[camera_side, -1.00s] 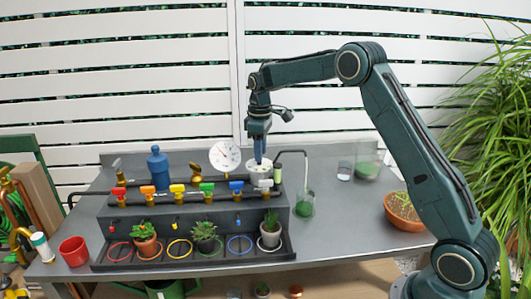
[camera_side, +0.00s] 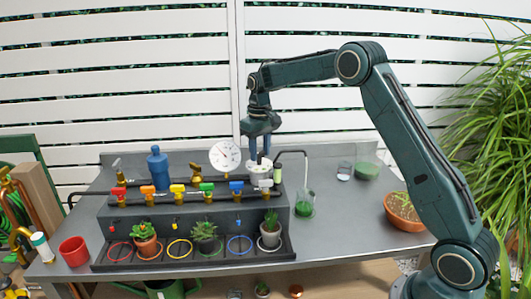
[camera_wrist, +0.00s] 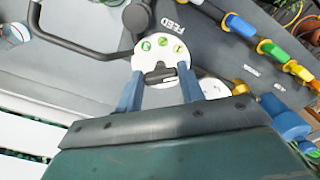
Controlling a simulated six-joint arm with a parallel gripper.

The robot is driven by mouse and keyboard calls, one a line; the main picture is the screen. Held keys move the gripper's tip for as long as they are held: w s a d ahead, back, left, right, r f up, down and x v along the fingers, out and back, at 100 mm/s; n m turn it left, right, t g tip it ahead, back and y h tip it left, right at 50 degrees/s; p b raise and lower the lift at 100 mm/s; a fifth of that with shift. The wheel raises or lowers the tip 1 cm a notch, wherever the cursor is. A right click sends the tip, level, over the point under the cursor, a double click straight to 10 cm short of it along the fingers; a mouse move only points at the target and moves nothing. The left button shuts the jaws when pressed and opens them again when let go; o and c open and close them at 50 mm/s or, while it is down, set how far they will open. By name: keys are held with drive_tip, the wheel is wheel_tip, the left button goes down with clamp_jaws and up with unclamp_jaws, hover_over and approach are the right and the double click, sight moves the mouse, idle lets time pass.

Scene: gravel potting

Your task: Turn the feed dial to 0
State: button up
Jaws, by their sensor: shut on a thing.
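The feed dial (camera_side: 261,166) is a pale round disc on top of the bench unit, right of the white gauge. In the wrist view the dial (camera_wrist: 161,48) shows several green and yellow-green marks, and the word FEED is printed beside it. Its dark knob (camera_wrist: 160,74) sits between the two blue fingers. My gripper (camera_side: 260,158) points down at the dial and is shut on the knob; it also shows in the wrist view (camera_wrist: 159,80). The fingers hide part of the disc's near side. I cannot read which mark the knob points to.
A white round gauge (camera_side: 225,155) stands close left of my gripper.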

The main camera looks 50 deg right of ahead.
sight(260, 153)
drive_tip(key=shift+m, duration=0.8)
drive_tip(key=shift+r, duration=0.1)
drive_tip(key=o, duration=1)
wheel_tip(260, 153, up, 14)
idle(0.4)
